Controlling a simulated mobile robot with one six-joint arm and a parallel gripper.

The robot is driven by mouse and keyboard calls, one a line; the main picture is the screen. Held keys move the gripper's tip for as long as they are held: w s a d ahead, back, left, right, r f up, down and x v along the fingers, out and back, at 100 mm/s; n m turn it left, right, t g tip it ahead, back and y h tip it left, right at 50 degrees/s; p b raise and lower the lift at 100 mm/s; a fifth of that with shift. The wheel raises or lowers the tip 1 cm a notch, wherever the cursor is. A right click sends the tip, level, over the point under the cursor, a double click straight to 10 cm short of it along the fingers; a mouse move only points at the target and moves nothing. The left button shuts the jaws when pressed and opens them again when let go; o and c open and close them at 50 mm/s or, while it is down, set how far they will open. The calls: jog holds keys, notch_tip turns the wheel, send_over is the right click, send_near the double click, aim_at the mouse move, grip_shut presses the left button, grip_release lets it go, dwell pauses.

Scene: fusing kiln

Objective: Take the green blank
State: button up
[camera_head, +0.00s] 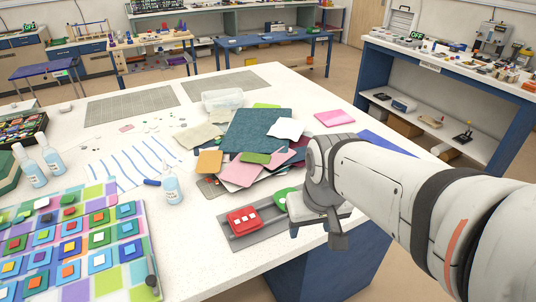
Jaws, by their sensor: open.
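A green rounded piece (281,199), which looks like the green blank, lies on a grey tray (243,243) near the table's right front edge. My gripper hides its right part. My gripper (318,234) points down, right of the green piece and in front of the tray's right end. Its fingers are apart and I see nothing between them. I cannot tell how high it is above the table edge.
A pile of coloured sheets (256,132) lies behind the tray, with a small green piece (256,158) on top. A bottle (172,186) stands left of the tray. A board of coloured tiles (75,245) fills the left front. A pink sheet (334,118) lies at the right.

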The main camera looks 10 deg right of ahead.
jog(key=o, duration=0.4)
jog(key=shift+n+g, duration=0.6)
jog(key=shift+n, duration=0.2)
jog(key=w, duration=0.3)
jog(key=w+p, duration=0.1)
jog(key=w, duration=0.2)
jog(key=w+r+p, duration=0.1)
jog(key=w, duration=0.2)
jog(key=shift+w, duration=0.25)
jog(key=o, duration=0.5)
jog(key=shift+n+g, duration=0.6)
jog(key=shift+n, duration=0.2)
jog(key=w+f, duration=0.1)
jog(key=w, duration=0.2)
jog(key=w+f+p, duration=0.1)
jog(key=w, duration=0.2)
jog(key=w+f, duration=0.1)
jog(key=w, duration=0.2)
jog(key=shift+w+f, duration=0.15)
jog(key=shift+w, duration=0.15)
jog(key=shift+w+f, duration=0.2)
jog(key=shift+f, duration=0.1)
jog(key=shift+d+f+p, duration=0.15)
jog(key=shift+f+p, duration=0.7)
jog(key=shift+f, duration=2.9)
